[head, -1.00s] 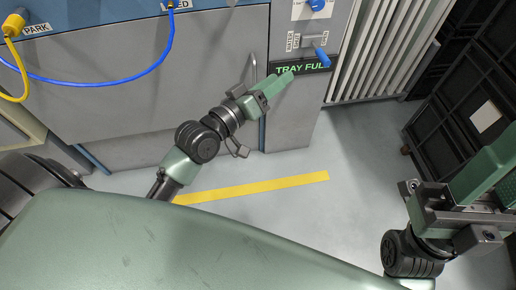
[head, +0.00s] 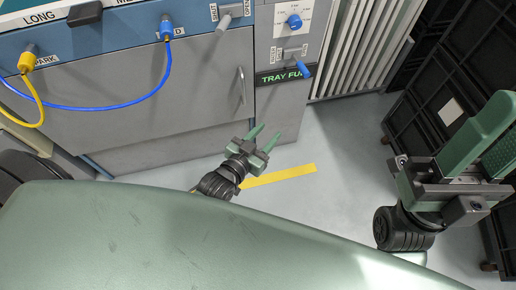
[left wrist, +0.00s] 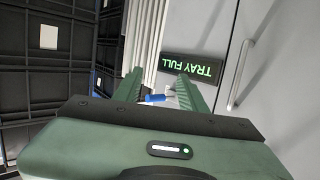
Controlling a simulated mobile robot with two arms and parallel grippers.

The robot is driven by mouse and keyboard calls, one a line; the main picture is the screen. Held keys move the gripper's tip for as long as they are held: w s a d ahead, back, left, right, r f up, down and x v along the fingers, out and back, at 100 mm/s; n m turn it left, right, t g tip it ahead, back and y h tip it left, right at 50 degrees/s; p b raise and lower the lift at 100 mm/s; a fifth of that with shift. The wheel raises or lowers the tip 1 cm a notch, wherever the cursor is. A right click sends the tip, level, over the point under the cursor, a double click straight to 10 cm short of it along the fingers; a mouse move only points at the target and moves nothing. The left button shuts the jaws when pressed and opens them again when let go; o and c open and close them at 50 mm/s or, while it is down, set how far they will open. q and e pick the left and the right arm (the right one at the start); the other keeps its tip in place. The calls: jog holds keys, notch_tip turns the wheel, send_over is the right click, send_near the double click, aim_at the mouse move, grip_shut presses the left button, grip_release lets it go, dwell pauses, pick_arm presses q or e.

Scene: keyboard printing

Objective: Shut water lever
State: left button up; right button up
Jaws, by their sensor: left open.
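The water lever (head: 305,70) has a blue handle that points down and to the right from its plate (head: 291,54), above the green-lit TRAY FULL sign (head: 282,76). The lever label is too small to read surely. My left gripper (head: 265,136) is open and empty, below and apart from the lever and sign. In the left wrist view, the blue handle (left wrist: 155,98) shows between the open fingers, beside the upside-down sign (left wrist: 192,68). My right gripper (head: 492,145) is at the far right, away from the lever; its jaw gap is unclear.
A blue knob (head: 294,21) sits above the lever, and a grey lever (head: 223,23) is to its left. A cabinet door handle (head: 241,86) sticks out near my left arm. Blue (head: 130,107) and yellow (head: 41,105) cables hang left.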

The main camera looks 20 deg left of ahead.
pick_arm(q)
jog(key=s+a+f+g+y+p, duration=0.1)
jog(key=s+f+g+p, duration=0.2)
jog(key=f, duration=0.4)
jog(key=shift+s+a+f+p, duration=0.15)
jog(key=shift+s+f+p, duration=0.1)
jog(key=shift+f+p, duration=0.05)
